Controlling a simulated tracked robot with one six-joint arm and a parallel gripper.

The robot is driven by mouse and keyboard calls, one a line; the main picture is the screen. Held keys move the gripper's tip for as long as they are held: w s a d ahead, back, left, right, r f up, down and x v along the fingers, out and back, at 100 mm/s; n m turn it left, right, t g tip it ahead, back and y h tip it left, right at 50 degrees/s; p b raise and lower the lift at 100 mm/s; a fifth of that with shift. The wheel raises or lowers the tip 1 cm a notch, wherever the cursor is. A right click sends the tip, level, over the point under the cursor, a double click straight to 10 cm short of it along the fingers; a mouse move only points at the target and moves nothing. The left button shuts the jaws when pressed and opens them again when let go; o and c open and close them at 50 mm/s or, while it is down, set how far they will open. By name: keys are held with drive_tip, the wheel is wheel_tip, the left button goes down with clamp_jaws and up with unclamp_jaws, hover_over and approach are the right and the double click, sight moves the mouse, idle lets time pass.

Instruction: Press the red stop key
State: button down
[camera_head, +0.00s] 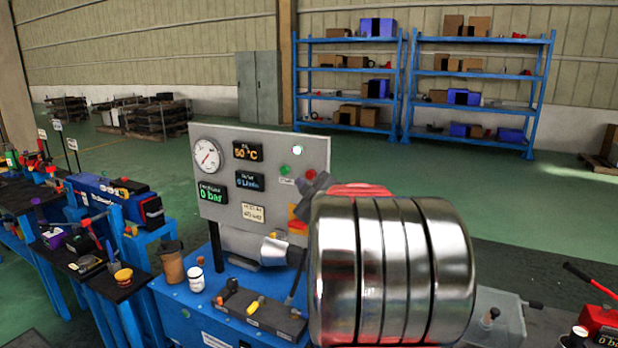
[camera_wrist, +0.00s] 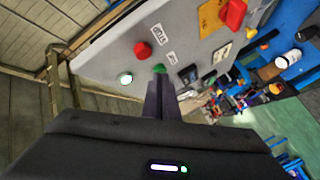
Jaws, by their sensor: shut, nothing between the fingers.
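The red stop key (camera_wrist: 143,49) is a round red button on the grey panel (camera_wrist: 105,62), with small white labels beside it. In the wrist view my gripper (camera_wrist: 159,82) is shut and empty. Its tips point at the panel just below the green key (camera_wrist: 159,68), down and right of the red key in the picture. I cannot tell how wide the gap to the panel is. My wrist hides the panel's right lower part in the head view.
A white lamp (camera_wrist: 126,78) sits near the keys. A red knob on a yellow plate (camera_wrist: 232,14) is further along the panel. The panel also bears a gauge (camera_head: 207,156) and displays. A blue bench (camera_head: 180,300) with a bottle (camera_head: 196,279) and a grey block stands below.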

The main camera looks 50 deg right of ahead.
sight(309, 179)
drive_tip(key=shift+w+d, duration=0.2)
drive_tip(key=shift+d, duration=0.45)
drive_tip(key=shift+w+d, duration=0.15)
drive_tip(key=shift+d, duration=0.45)
drive_tip(key=shift+d, duration=0.1)
idle(1.1)
drive_tip(key=shift+w+d, duration=0.15)
drive_tip(key=shift+d, duration=0.15)
drive_tip(key=shift+w+d, duration=0.15)
drive_tip(key=shift+d, duration=0.35)
idle(1.0)
drive_tip(key=shift+a, duration=0.15)
drive_tip(key=shift+s+a, duration=0.25)
drive_tip(key=shift+a, duration=0.5)
drive_tip(key=a, duration=0.2)
drive_tip(key=s+a, duration=0.1)
drive_tip(key=a, duration=0.1)
drive_tip(key=shift+s+a, duration=0.2)
drive_tip(key=shift+a, duration=0.2)
idle(0.4)
